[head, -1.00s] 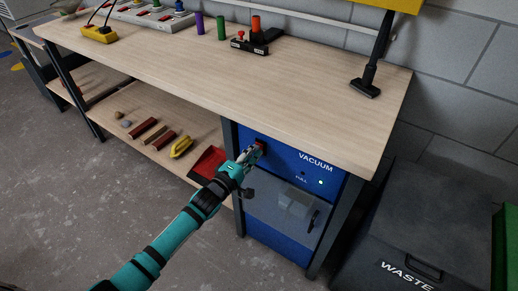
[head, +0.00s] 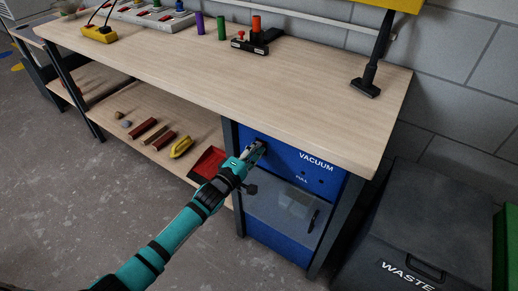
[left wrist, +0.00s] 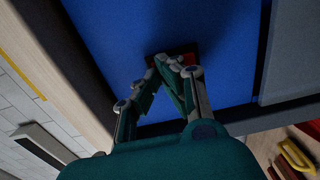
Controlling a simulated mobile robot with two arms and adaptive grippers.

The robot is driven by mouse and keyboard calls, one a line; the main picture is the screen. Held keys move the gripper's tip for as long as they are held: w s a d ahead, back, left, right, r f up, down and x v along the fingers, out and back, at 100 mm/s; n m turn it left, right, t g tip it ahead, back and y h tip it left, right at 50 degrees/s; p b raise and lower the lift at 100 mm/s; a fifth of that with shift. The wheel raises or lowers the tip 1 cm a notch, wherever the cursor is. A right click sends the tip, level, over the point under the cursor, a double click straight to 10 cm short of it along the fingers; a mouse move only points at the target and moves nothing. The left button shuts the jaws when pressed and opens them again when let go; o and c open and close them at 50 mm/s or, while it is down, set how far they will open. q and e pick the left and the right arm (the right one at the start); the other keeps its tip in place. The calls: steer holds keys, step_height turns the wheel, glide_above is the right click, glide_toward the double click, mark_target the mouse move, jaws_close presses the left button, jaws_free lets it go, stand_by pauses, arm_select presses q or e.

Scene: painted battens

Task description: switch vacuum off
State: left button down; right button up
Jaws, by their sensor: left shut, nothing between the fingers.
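The blue vacuum unit (head: 283,158) sits under the right end of the workbench, its front marked VACUUM and FULL. The indicator lamp (head: 320,181) at the right of its panel is dark. My left gripper (head: 257,149) is shut and empty, its fingertips at the switch in the panel's upper left. In the left wrist view the switch (left wrist: 187,57) shows as a red piece in a dark frame, partly hidden behind the fingertips (left wrist: 170,64). The fingertips seem to touch it. My right gripper is not in view.
The workbench top (head: 300,107) carries a black lamp stand (head: 366,88) and several coloured cylinders at the back. The lower shelf (head: 117,115) holds wood blocks, a yellow item (head: 181,148) and a red dustpan (head: 208,163). A dark waste bin (head: 430,220) stands at the right.

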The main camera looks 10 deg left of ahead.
arm_select(q)
steer(key=p+v, duration=0.4)
steer(key=v, duration=0.3)
stand_by(0.5)
steer(key=shift+w, duration=0.1)
steer(key=s+a+f+m+g+y, duration=0.1)
steer(key=s+a+f+m+g, duration=0.1)
steer(key=s+f, duration=0.5)
steer(key=s+a+f+m+g+y+p, duration=0.1)
steer(key=s+a+f+m+g+y, duration=0.15)
steer(key=f, duration=0.85)
steer(key=s+a+f+m+g+y, duration=0.1)
steer(key=s+f+m+g, duration=0.15)
steer(key=s+f, duration=0.5)
steer(key=s+f+m+g, duration=0.3)
steer(key=s+f, duration=0.2)
steer(key=s, duration=0.6)
steer(key=s+f+m+g+y, duration=0.1)
steer(key=s+f+m+g, duration=0.2)
steer(key=s+f, duration=0.3)
steer(key=s+f+m+g+p, duration=0.1)
steer(key=s+f+m+g, duration=0.2)
steer(key=s, duration=1.2)
step_height(320, 180, down, 3)
steer(key=shift+s+a+f+m+y, duration=0.15)
steer(key=shift+s+f+m+y, duration=0.05)
steer(key=shift+s+m+y, duration=0.15)
